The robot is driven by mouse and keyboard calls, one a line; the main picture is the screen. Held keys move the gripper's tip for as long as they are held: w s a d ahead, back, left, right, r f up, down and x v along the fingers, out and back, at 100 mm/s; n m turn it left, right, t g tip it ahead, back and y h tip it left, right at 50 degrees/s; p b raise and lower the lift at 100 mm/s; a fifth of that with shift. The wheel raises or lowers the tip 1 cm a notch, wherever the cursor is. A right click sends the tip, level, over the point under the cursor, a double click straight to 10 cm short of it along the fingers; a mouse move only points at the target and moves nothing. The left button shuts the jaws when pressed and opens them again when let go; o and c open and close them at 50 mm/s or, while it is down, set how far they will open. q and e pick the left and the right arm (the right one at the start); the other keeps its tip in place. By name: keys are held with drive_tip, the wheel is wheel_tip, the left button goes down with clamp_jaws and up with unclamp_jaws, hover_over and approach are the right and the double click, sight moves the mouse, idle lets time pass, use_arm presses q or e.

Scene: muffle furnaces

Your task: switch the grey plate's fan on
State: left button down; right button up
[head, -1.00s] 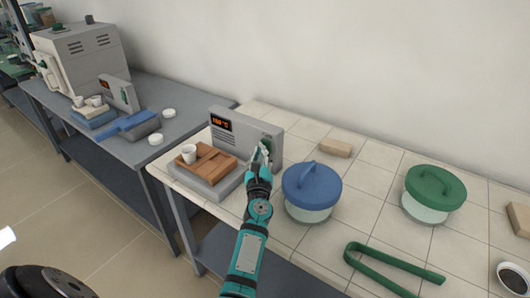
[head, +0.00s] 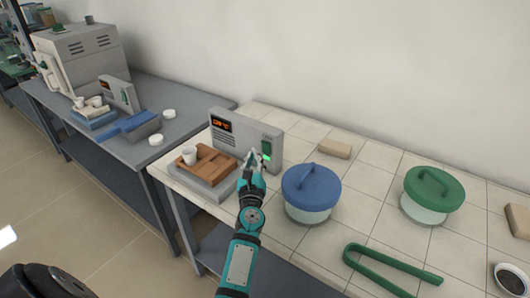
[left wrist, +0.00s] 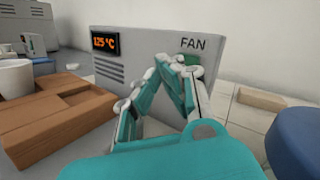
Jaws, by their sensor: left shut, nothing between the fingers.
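The grey plate (head: 213,190) lies on the tiled bench with an upright grey panel (head: 240,138) behind it. The panel has an orange display (head: 222,124), which reads 125 °C in the left wrist view (left wrist: 105,42), and a FAN label (left wrist: 193,43). A switch (head: 266,154) on the panel's right part shows a bright green light in the head view. My left gripper (head: 254,154) is shut and empty, just in front of and left of the switch; in the left wrist view its fingers (left wrist: 178,62) partly cover the switch. Contact cannot be told.
A brown wooden rack (head: 210,162) with a white cup (head: 189,155) sits on the plate. A blue-lidded pot (head: 311,190) stands close right of my gripper. Green tongs (head: 385,268), a green-lidded pot (head: 433,190) and a tan block (head: 334,148) lie farther right.

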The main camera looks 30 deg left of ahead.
use_arm(q)
drive_tip(key=s, duration=0.3)
drive_tip(key=shift+s+d+p, duration=0.1)
drive_tip(key=shift+s+p, duration=0.15)
drive_tip(key=shift+p, duration=0.05)
drive_tip(key=shift+f, duration=0.1)
